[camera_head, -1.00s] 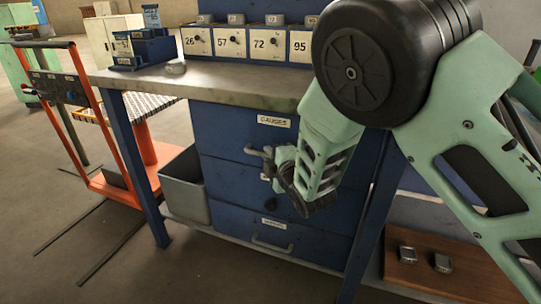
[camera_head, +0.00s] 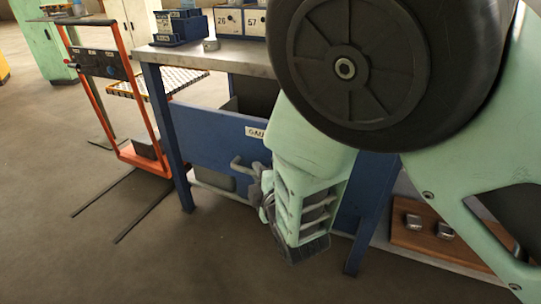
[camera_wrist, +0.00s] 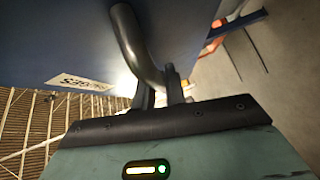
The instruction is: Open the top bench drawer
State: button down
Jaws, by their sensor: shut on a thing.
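The top bench drawer (camera_head: 205,137) is blue and carries a label that reads GAUGES in the wrist view (camera_wrist: 82,82). It stands pulled out from the bench, with a dark gap showing behind its front. Its grey bar handle (camera_head: 238,167) also shows as a curved bar in the wrist view (camera_wrist: 130,40). My gripper (camera_head: 258,186) is at the handle, and its fingers (camera_wrist: 161,88) are shut around the bar.
The bench top (camera_head: 225,53) holds a blue holder (camera_head: 180,26) and numbered small drawers (camera_head: 229,22). A blue bench leg (camera_head: 167,135) stands left. A wooden board (camera_head: 440,240) sits on the lower shelf. Floor in front is clear.

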jog(key=s+a+p, duration=0.1)
jog(key=s+a, duration=0.1)
jog(key=s, duration=0.6)
jog(key=shift+a, duration=0.35)
jog(key=shift+w, duration=0.1)
jog(key=c, duration=1.5)
grip_release()
jog(key=shift+o, duration=0.2)
